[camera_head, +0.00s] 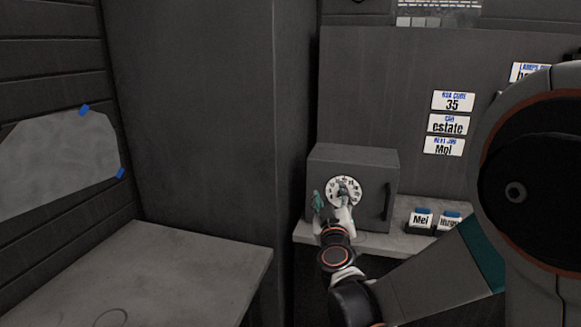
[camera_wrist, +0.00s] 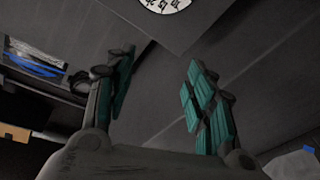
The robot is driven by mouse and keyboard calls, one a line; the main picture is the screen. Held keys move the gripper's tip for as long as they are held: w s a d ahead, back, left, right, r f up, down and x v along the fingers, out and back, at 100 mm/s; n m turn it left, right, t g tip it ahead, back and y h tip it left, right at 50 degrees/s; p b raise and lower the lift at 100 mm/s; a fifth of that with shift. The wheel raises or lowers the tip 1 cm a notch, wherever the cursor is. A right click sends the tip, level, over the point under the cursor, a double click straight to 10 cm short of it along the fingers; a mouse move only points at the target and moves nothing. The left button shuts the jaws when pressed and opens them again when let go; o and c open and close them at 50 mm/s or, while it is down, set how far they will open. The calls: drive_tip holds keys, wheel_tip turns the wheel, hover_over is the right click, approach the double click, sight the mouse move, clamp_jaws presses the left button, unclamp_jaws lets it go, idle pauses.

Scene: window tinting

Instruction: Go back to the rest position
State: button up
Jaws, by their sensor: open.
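My gripper (camera_head: 332,196) is in front of a grey box (camera_head: 325,165) with a white numbered dial (camera_head: 345,190) and a dark handle on its right. The gripper covers part of the dial in the head view. In the wrist view my gripper (camera_wrist: 158,85) has its two teal-padded fingers spread wide, with nothing between them. The dial (camera_wrist: 165,3) shows there only in part, at the top edge, beyond the fingertips. I cannot tell from the head view whether a finger touches the box.
The box stands on a grey shelf (camera_head: 385,243). Labelled holders "Mei" (camera_head: 420,220) and another (camera_head: 450,222) sit right of it. Signs including "estate" (camera_head: 447,125) hang behind. A tall grey column (camera_head: 195,110) stands left. A grey table (camera_head: 170,275) at front left looks mostly bare.

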drive_tip(key=s+a+r+n+g+y, duration=0.1)
drive_tip(key=s+a+r+g+y, duration=0.15)
drive_tip(key=s, duration=0.25)
drive_tip(key=s+a+r+n+g+y, duration=0.1)
drive_tip(key=s+a+r+y, duration=0.1)
drive_tip(key=s+y, duration=0.3)
drive_tip(key=s+d+f+m+g+h, duration=0.1)
drive_tip(key=s+d+f+m+g, duration=0.1)
drive_tip(key=s, duration=0.6)
drive_tip(key=s+d+f+m+g+h, duration=0.2)
drive_tip(key=s+d+f, duration=0.3)
drive_tip(key=s, duration=0.3)
drive_tip(key=s+d+f+m+g+h, duration=0.1)
drive_tip(key=s+d+f+g, duration=0.3)
drive_tip(key=s, duration=0.4)
drive_tip(key=shift+s+f+m+h, duration=0.15)
drive_tip(key=shift+m+h, duration=0.25)
drive_tip(key=shift+h, duration=0.25)
